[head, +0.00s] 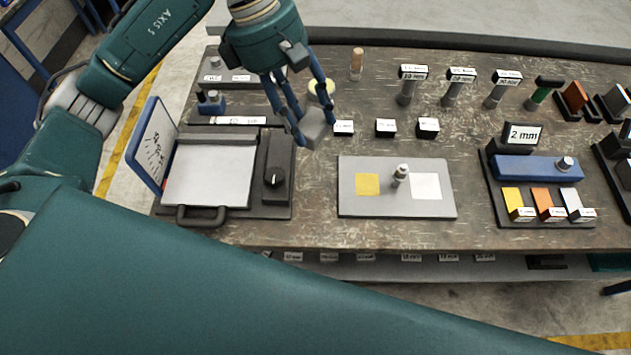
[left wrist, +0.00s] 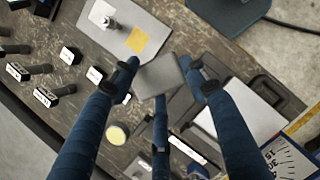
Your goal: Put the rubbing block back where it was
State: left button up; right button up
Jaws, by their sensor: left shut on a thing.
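My left gripper (head: 312,116) is shut on a plain grey block, which I take as the rubbing block (head: 315,132). It holds the block over the bench, between the black knob unit and the grey plate (head: 433,208). The left wrist view shows the block (left wrist: 160,76) between the blue fingertips (left wrist: 158,66), tilted in the picture. The grey plate bears a yellow square (head: 367,184), a white square (head: 427,186) and a small metal piece (head: 401,175). The exact height of the block is unclear. My right gripper is not in view.
A flat-topped device with a raised blue-framed lid (head: 152,146) and a black knob unit (head: 274,178) stand at left. Small labelled blocks (head: 385,127) and several upright labelled tools (head: 408,88) stand behind the plate. A 2 mm sign (head: 523,134) and blue piece (head: 535,168) are at right.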

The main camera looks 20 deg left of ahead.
pick_arm(q)
jog(key=shift+w+r+n, duration=0.1)
jog(key=shift+w+n, duration=0.05)
jog(key=shift+n, duration=0.25)
jog(key=shift+d+f, duration=0.1)
jog(key=shift+f, duration=0.25)
jog(key=shift+f+p, duration=1.95)
jog(key=shift+f, duration=7.6)
jog(key=shift+f, duration=0.15)
jog(key=o, duration=1.1)
